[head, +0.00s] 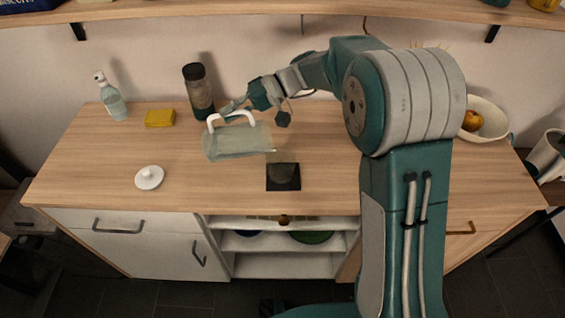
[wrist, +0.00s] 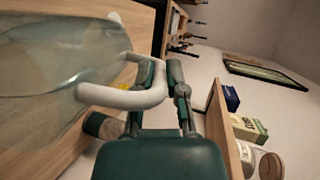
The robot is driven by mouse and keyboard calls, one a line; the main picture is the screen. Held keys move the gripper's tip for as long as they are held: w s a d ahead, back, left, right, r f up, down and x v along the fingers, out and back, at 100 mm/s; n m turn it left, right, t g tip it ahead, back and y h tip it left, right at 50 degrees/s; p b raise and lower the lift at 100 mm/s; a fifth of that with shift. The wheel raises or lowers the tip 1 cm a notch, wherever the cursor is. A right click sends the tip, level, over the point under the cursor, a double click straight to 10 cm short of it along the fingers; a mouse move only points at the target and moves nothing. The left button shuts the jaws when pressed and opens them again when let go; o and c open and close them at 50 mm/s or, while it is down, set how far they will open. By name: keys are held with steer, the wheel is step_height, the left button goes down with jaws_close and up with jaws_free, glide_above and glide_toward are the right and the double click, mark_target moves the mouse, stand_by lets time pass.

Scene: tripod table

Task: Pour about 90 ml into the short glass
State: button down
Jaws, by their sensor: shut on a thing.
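A clear glass pitcher (head: 238,143) with a white handle (head: 245,114) is held above the table, tipped nearly onto its side with its mouth toward the right. My gripper (head: 228,112) is shut on the handle. The wrist view shows my gripper (wrist: 163,88) around the white handle (wrist: 115,95), with the pitcher body (wrist: 50,65) at the left. The short glass (head: 284,173) stands on a dark square mat (head: 284,186), right of and nearer than the pitcher's mouth. It looks dark, and its liquid level cannot be told. No falling stream is clear.
A white lid (head: 149,178) lies at the front left. A spray bottle (head: 112,98), a yellow sponge (head: 160,118) and a dark-capped bottle (head: 199,92) stand at the back. A bowl (head: 487,118) with fruit is at the right. A shelf (head: 240,10) runs above. The front table area is mostly clear.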

steer(key=shift+d+r+y, duration=0.25)
steer(key=shift+d+y, duration=0.05)
steer(key=shift+d, duration=0.1)
stand_by(0.4)
